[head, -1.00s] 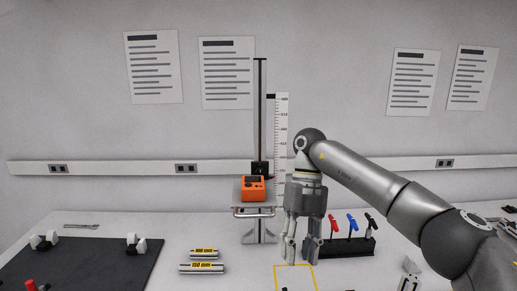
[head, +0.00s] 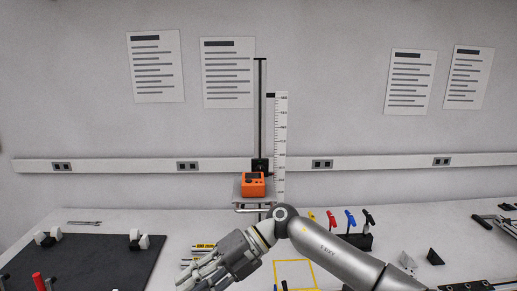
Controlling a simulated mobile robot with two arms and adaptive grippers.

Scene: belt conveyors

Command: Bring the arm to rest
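My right arm comes in from the lower right and bends at a grey wrist joint. My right gripper (head: 193,279) points down and to the left at the bottom of the head view, above the table between the black mat and the yellow square outline. Its fingers look spread, with nothing seen between them; the tips are close to the lower edge of the picture. It partly hides the labelled silver bars (head: 204,246). My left gripper is not in view.
An orange device (head: 253,184) sits on a lift platform beside a vertical scale (head: 281,140). A black mat (head: 95,262) lies at left. A rack (head: 358,241) with coloured-handled tools stands behind my arm. A yellow square outline (head: 294,262) marks the white table.

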